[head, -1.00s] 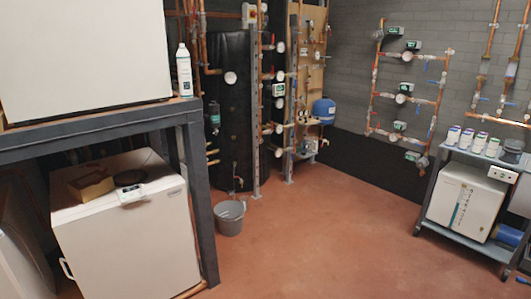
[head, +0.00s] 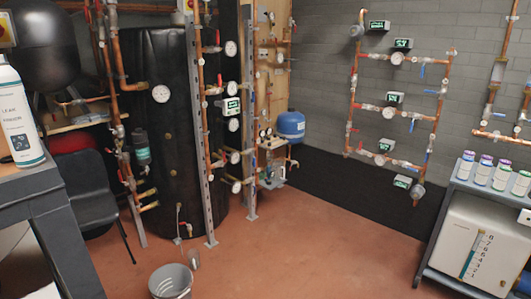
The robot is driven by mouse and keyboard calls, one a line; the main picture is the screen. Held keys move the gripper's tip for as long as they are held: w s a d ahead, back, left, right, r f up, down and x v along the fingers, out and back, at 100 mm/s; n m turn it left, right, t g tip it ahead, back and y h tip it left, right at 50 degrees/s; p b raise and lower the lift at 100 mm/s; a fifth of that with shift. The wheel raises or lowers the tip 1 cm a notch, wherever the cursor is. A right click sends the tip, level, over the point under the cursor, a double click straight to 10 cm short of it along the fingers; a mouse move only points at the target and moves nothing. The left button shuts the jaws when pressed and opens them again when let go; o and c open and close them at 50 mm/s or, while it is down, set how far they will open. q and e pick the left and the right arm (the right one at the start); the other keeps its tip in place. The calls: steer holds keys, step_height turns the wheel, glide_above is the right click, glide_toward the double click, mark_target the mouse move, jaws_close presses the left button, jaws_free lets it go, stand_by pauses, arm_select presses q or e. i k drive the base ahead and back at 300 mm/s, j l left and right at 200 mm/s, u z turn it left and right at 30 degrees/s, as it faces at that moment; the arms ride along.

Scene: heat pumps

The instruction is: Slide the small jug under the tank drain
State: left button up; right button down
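The tall black tank (head: 165,150) stands at the back left. A small drain tap (head: 182,226) sits low on its front, close to the floor. A small clear jug (head: 194,259) appears to stand on the red floor in front of the tank, a little right of the tap and behind the bucket. Its outline is faint. A grey bucket (head: 171,283) stands on the floor just in front, cut by the bottom edge. Neither of my grippers is in view.
A dark metal bench (head: 50,215) with a white bottle (head: 17,125) blocks the near left. A black chair (head: 92,192) stands left of the tank. Metal posts with copper pipes rise right of it. A shelf cart (head: 450,284) stands at the right. The middle floor is clear.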

mark_target(194, 256)
steer(key=i, duration=0.65)
steer(key=i+l+u, duration=0.1)
steer(key=i, duration=0.55)
steer(key=i+l, duration=0.15)
steer(key=i, duration=0.45)
